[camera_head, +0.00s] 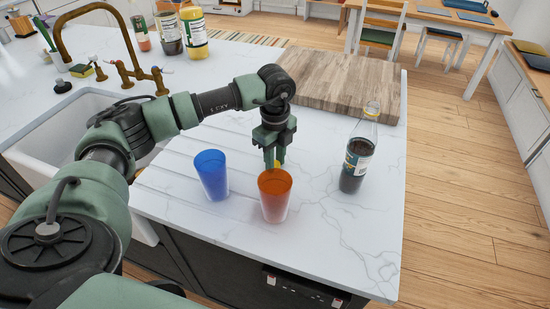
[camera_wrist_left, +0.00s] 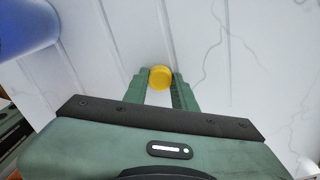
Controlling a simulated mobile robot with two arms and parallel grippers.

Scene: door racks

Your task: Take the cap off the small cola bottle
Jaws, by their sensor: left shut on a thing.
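The small cola bottle (camera_head: 357,164) stands upright on the white counter, right of the cups, with dark liquid and a label. Its clear neck (camera_head: 372,111) shows no yellow cap that I can make out. My left gripper (camera_head: 274,160) points down over the counter, left of the bottle and apart from it. It is shut on a small yellow cap (camera_wrist_left: 160,78), which sits between its fingertips in the left wrist view. In the head view the cap (camera_head: 277,163) is partly hidden by the gripper, just above the orange cup's rim. My right gripper is not in view.
The orange cup (camera_head: 274,198) and a blue cup (camera_head: 211,176) stand near the front of the counter. A wooden board (camera_head: 335,80) lies behind. The sink (camera_head: 60,140) and brass tap (camera_head: 125,75) are left.

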